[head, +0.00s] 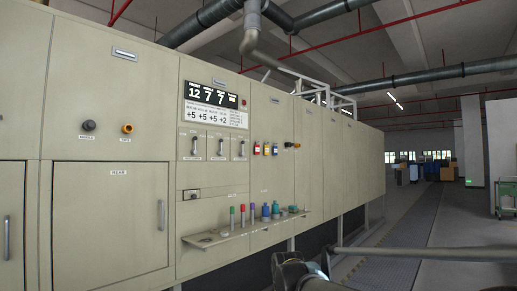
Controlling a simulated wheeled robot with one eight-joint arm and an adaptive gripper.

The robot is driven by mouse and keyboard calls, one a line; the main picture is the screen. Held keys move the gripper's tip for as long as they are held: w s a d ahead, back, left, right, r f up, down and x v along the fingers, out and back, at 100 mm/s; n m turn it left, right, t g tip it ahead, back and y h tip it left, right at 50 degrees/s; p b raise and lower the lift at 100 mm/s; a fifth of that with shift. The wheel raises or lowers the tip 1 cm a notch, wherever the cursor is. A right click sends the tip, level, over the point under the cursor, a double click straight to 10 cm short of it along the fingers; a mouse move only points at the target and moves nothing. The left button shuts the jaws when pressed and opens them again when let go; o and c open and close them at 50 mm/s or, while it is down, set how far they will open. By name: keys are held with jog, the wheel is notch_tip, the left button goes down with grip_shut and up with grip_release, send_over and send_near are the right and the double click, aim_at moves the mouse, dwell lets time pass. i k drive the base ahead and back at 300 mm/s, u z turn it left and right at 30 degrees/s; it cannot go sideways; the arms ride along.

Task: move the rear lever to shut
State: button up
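Three small upright levers sit side by side in the cream furnace panel below a black display: left (195,147), middle (221,147) and right (241,148). Their small labels are too blurred to read, so I cannot tell which one is the rear lever. Each handle looks roughly vertical. Dark parts at the bottom centre appear to be my gripper (300,268), partly cut off by the frame edge. It is well below and to the right of the levers, apart from the panel. Its fingers are not clear.
A shelf (215,238) with several coloured-handled items juts out below the levers. A large door (110,225) with a vertical handle is at left. Coloured switches (266,149) are to the right. Open floor (425,235) runs along the right, with a green cart (507,195) beyond.

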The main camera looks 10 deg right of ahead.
aim_at(241, 153)
jog(key=z, duration=0.25)
jog(key=i, duration=1.3)
jog(key=z, duration=0.15)
